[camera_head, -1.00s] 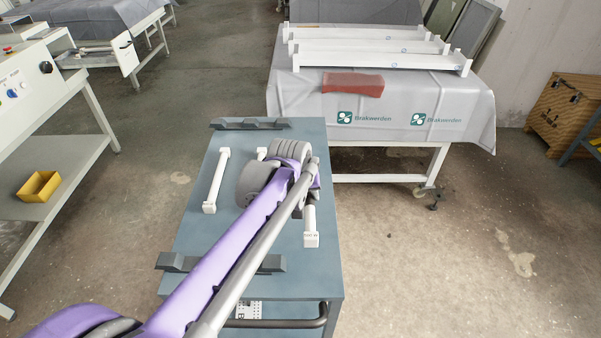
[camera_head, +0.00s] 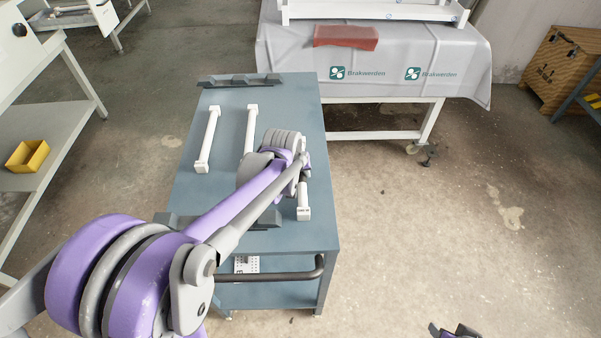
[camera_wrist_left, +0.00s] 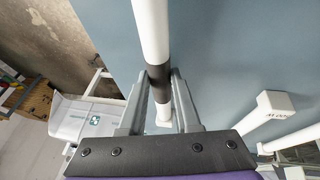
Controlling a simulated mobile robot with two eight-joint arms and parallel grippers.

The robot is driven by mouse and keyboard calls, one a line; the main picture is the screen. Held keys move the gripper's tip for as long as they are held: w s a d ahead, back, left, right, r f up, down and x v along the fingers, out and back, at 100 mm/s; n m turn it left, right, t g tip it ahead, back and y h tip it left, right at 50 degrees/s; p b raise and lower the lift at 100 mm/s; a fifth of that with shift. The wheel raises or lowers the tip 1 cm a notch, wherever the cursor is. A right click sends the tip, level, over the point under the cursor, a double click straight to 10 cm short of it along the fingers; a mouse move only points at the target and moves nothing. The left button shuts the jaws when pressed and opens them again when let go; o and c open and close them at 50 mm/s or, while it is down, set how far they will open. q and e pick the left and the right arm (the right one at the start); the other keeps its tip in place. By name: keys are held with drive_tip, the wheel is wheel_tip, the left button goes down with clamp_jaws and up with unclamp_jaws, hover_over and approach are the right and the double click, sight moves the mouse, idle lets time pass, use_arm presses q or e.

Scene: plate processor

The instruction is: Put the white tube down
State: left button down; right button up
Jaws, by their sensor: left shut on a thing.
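My left gripper (camera_wrist_left: 160,95) is shut on the white tube (camera_wrist_left: 151,30), with its two fingers at the tube's dark middle band. In the head view the near end of this tube (camera_head: 303,211) shows over the right part of the blue-grey cart top (camera_head: 225,125). My wrist hides the rest of it there. I cannot tell whether the tube touches the cart. A purple and dark part, likely of my right gripper (camera_head: 455,331), just enters at the bottom edge; its fingers are not clear.
Two more white tubes, one at left (camera_head: 208,138) and one in the middle (camera_head: 251,128), lie on the cart. Dark notched holders stand at its back (camera_head: 240,81) and front (camera_head: 265,222). A cloth-covered table (camera_head: 450,75) with a red block (camera_head: 345,37) stands behind.

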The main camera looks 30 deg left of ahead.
use_arm(q)
drive_tip(key=shift+f, duration=0.15)
drive_tip(key=c, duration=0.9)
unclamp_jaws()
drive_tip(key=shift+s, duration=0.1)
drive_tip(key=shift+r, duration=0.35)
drive_tip(key=a+p+v, duration=0.1)
drive_tip(key=v, duration=1)
drive_tip(key=s+d+f+m, duration=0.2)
drive_tip(key=s+d, duration=0.1)
drive_tip(key=s, duration=0.2)
drive_tip(key=s+d+f+m, duration=0.2)
drive_tip(key=s+d+f, duration=0.1)
drive_tip(key=s, duration=0.3)
drive_tip(key=s+d+f+m, duration=0.2)
drive_tip(key=s+d+f, duration=0.1)
drive_tip(key=s, duration=0.3)
drive_tip(key=shift+d+m+h, duration=0.3)
drive_tip(key=shift+d+m, duration=0.1)
drive_tip(key=shift+d, duration=0.45)
